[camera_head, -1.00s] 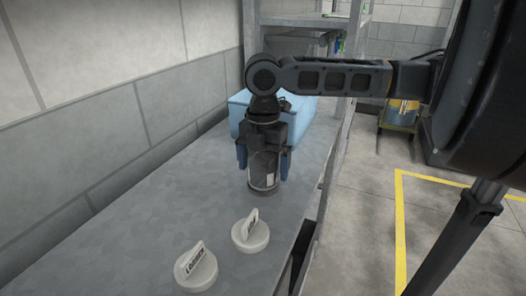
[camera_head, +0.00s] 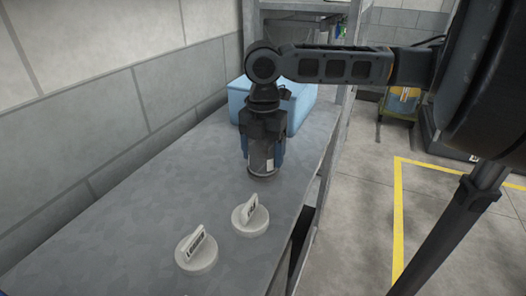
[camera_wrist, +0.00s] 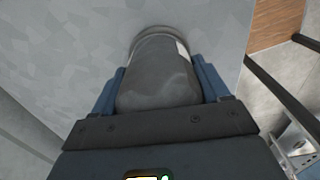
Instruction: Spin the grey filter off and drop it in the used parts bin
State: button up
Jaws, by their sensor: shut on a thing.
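The grey filter (camera_head: 263,162) is an upright dark grey cylinder with a pale label patch, at the bench's middle. In the wrist view the filter (camera_wrist: 158,75) fills the space between the two blue fingers. My gripper (camera_head: 264,150) points straight down and is shut on its sides; it also shows in the wrist view (camera_wrist: 160,100). The filter's lower end is at or close to the bench top; I cannot tell whether it touches. A light blue bin (camera_head: 300,105) stands behind my gripper, partly hidden by it. I see no label on it.
Two white round pieces with raised, labelled handles, one nearer (camera_head: 197,254) and one farther (camera_head: 250,220), lie in front of the filter on the grey bench (camera_head: 120,225). A block wall runs along the left. The bench's left part is clear.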

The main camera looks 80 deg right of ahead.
jog(key=shift+c, duration=0.9)
jog(key=n, duration=0.4)
jog(key=shift+n+b, duration=0.3)
jog(key=shift+n, duration=0.3)
jog(key=n, duration=0.5)
jog(key=shift+f, duration=0.15)
jog(key=n, duration=0.5)
jog(key=shift+s+f+b, duration=0.1)
jog(key=shift+b, duration=0.2)
